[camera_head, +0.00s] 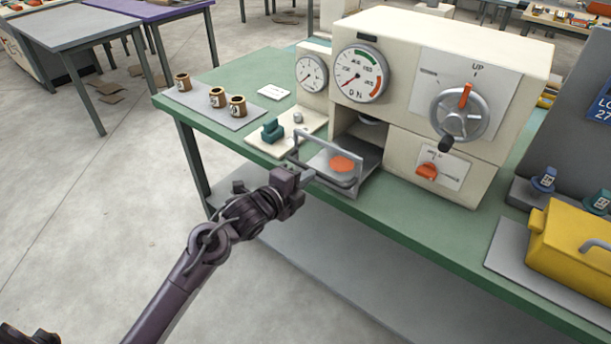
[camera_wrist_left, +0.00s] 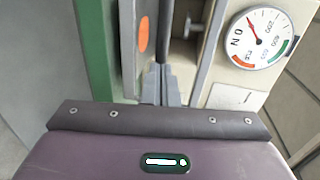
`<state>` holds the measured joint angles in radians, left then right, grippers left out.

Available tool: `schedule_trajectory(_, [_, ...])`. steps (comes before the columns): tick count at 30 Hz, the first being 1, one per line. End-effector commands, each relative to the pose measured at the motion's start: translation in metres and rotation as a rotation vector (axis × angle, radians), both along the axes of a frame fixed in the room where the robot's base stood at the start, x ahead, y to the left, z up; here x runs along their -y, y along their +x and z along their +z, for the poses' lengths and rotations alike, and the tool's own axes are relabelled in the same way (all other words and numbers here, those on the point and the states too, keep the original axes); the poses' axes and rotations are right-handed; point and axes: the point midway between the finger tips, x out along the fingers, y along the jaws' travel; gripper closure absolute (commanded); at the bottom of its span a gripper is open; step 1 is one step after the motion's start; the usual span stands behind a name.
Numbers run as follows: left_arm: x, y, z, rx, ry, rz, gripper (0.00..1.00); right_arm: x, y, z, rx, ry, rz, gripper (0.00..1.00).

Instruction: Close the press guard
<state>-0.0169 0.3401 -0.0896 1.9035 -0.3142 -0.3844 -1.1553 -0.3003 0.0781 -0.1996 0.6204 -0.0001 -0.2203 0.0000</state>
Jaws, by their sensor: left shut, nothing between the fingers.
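The press (camera_head: 470,60) is a cream machine on the green bench. Its guard (camera_head: 328,143), a grey framed panel with a bar handle, stands out in front of the press opening at a slant. An orange disc (camera_head: 343,163) shows behind or through the frame, and also in the left wrist view (camera_wrist_left: 143,35). My left gripper (camera_head: 309,176) is shut and empty, its tips at the guard's front lower left. In the left wrist view the shut fingers (camera_wrist_left: 172,92) lie close to a dark bar (camera_wrist_left: 160,52); I cannot tell if they touch. My right gripper is not in view.
A teal block (camera_head: 272,130) on a cream plate stands left of the guard. Brown cups (camera_head: 217,97) stand on a grey mat farther left. A handwheel (camera_head: 460,114) and an orange switch (camera_head: 428,170) are on the press front. A yellow case (camera_head: 572,240) is at the right.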

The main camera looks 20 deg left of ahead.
Motion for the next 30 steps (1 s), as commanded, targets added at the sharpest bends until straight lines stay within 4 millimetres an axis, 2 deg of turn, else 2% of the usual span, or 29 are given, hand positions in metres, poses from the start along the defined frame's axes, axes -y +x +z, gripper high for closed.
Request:
schedule_trajectory(10, [0.0,0.001,-0.001,0.0,0.0,0.0,1.0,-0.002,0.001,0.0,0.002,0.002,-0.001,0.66])
schedule_trajectory(14, [0.003,0.009,-0.001,0.002,0.0,0.0,1.0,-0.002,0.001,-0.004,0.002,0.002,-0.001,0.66])
schedule_trajectory(17, [0.008,0.023,-0.001,0.004,0.001,0.0,1.0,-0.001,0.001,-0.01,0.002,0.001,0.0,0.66])
schedule_trajectory(24, [0.027,0.077,-0.002,0.006,0.001,0.0,1.0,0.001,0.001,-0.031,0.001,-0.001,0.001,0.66])
schedule_trajectory(30, [0.041,0.113,-0.002,0.003,0.001,0.0,1.0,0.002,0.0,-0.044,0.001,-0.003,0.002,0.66])
